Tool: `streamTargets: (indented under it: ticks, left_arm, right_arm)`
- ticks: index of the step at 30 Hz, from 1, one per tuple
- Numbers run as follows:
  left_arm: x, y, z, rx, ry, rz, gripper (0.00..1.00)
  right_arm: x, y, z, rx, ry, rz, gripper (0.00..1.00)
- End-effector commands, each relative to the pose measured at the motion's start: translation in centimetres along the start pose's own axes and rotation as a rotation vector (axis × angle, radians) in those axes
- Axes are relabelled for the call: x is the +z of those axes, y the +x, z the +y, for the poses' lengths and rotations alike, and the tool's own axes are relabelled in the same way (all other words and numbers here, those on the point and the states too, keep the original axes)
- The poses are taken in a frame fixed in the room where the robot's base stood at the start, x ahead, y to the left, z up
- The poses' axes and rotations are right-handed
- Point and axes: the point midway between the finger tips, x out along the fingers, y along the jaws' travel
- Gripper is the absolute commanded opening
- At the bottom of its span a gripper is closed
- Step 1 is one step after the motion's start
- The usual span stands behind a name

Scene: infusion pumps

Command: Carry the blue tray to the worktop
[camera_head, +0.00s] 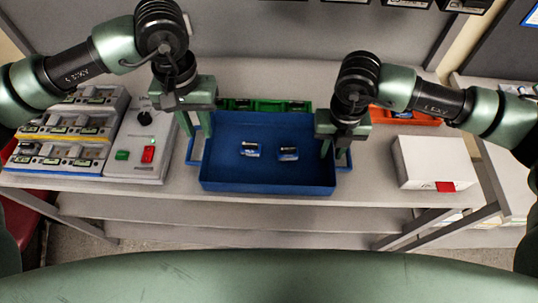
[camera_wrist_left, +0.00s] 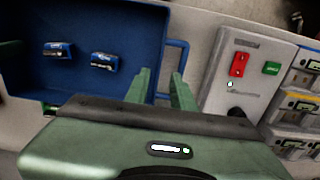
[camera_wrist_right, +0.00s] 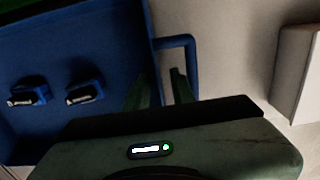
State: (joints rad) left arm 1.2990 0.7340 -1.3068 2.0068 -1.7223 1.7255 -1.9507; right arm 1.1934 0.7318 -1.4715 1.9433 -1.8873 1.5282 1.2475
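The blue tray (camera_head: 225,178) stands on the worktop between my arms, with two small blue-and-black items (camera_head: 250,149) (camera_head: 288,153) lying in it. It has a loop handle at each side. My left gripper (camera_head: 196,130) is open, with its fingers pointing down at the left handle (camera_wrist_left: 185,58). My right gripper (camera_head: 334,156) is open, with its fingers down at the right handle (camera_wrist_right: 193,60). A gap shows between the fingers of each in the wrist views. The fingers partly hide the handles, and I cannot tell whether they touch them.
A white box (camera_head: 434,160) and an orange bin (camera_head: 405,117) are at the right.

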Motion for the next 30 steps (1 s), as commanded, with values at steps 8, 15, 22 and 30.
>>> streamTargets:
  ticks: [8, 15, 22, 30]
  left_arm:
    - [0.0, -2.7, 0.0, -0.001, -0.001, -0.001, 0.24]
    - [0.0, -2.9, 0.0, 0.0, 0.0, -0.001, 0.24]
    - [0.0, -2.8, 0.0, 0.0, 0.0, -0.001, 0.24]
    - [0.0, -2.8, 0.0, 0.0, 0.0, -0.001, 0.24]
  right_arm:
    - [0.0, -0.2, 0.0, 0.0, 0.0, -0.001, 0.24]
    - [0.1, -3.6, 0.0, 0.002, 0.0, -0.004, 0.24]
    - [0.1, -8.5, 0.0, 0.002, -0.001, -0.004, 0.24]
    - [0.1, -11.7, 0.0, 0.001, 0.0, -0.001, 0.24]
